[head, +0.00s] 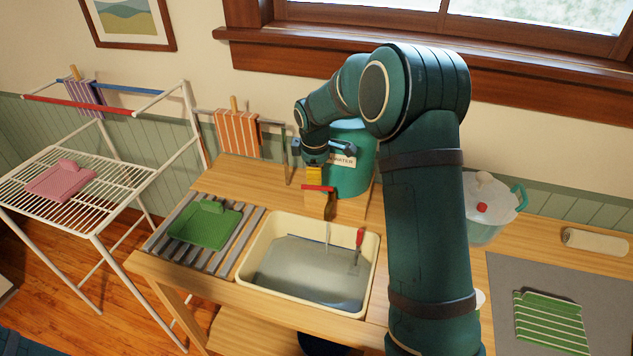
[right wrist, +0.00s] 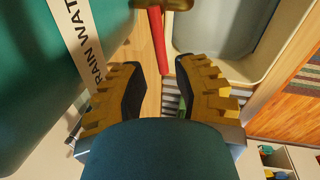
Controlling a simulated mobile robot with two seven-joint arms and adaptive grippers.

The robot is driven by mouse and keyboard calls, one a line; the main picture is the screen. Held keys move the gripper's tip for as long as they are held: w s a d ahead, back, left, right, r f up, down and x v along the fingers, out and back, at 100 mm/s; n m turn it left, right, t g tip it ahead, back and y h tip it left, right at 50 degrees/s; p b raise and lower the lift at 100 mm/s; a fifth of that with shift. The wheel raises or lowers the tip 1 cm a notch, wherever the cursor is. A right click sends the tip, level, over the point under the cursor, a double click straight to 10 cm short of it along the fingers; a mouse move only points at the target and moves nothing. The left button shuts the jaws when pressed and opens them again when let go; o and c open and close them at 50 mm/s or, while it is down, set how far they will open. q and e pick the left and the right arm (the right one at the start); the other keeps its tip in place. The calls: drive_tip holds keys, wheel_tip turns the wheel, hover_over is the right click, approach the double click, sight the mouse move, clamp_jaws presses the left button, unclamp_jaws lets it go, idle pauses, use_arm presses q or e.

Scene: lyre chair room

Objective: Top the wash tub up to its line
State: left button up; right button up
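The cream wash tub (head: 375,262) is set in the wooden counter, with grey-blue water (head: 300,265) inside; I cannot make out its line clearly. The green rain water barrel (head: 352,180) stands behind it. Its brass tap (head: 330,208) with a red lever (head: 318,188) points over the tub. A thin pale streak (head: 327,236) hangs below the spout; I cannot tell if it is running water. My right gripper (head: 315,172) is just above the lever. In the right wrist view its yellow fingers (right wrist: 160,85) are apart, with the red lever (right wrist: 158,42) ahead between them. My left gripper is out of view.
A red-handled tool (head: 359,240) stands in the tub's right side. A green cloth piece (head: 207,226) lies on the slatted rack at left. A lidded clear pot (head: 490,208) stands right of my arm. A drying rack (head: 100,190) is far left.

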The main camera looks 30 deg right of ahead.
drive_tip(key=r, duration=0.3)
drive_tip(key=s+r, duration=0.1)
drive_tip(key=r, duration=0.1)
drive_tip(key=shift+a+r, duration=0.25)
drive_tip(key=shift+a, duration=0.1)
drive_tip(key=shift+w, duration=0.1)
idle(7.0)
